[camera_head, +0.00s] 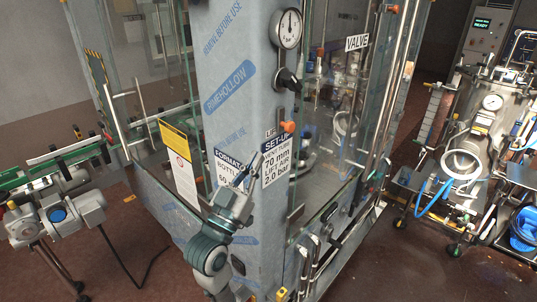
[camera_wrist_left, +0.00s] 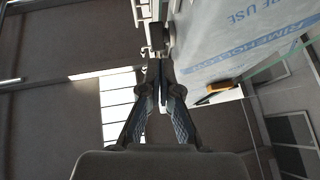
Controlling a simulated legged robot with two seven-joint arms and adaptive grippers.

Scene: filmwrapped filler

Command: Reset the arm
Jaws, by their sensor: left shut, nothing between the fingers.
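My left arm (camera_head: 212,250) rises from the bottom of the head view in front of the film-wrapped corner column (camera_head: 235,90). My left gripper (camera_head: 256,160) points up, in front of the column beside the set-up label (camera_head: 277,160). Its fingers are together with nothing between them. In the left wrist view the gripper (camera_wrist_left: 161,68) shows its two fingers meeting at the tips, and the wrapped column (camera_wrist_left: 235,40) is at upper right. I cannot tell whether the fingers touch the column. My right gripper is in neither view.
A pressure gauge (camera_head: 288,28) and a black knob (camera_head: 288,80) with an orange knob (camera_head: 288,127) below are on the column. Glass panels flank it. A conveyor with a motor (camera_head: 62,214) stands left. A steel tank cart (camera_head: 480,140) stands right. Brown floor (camera_head: 400,270) is open between.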

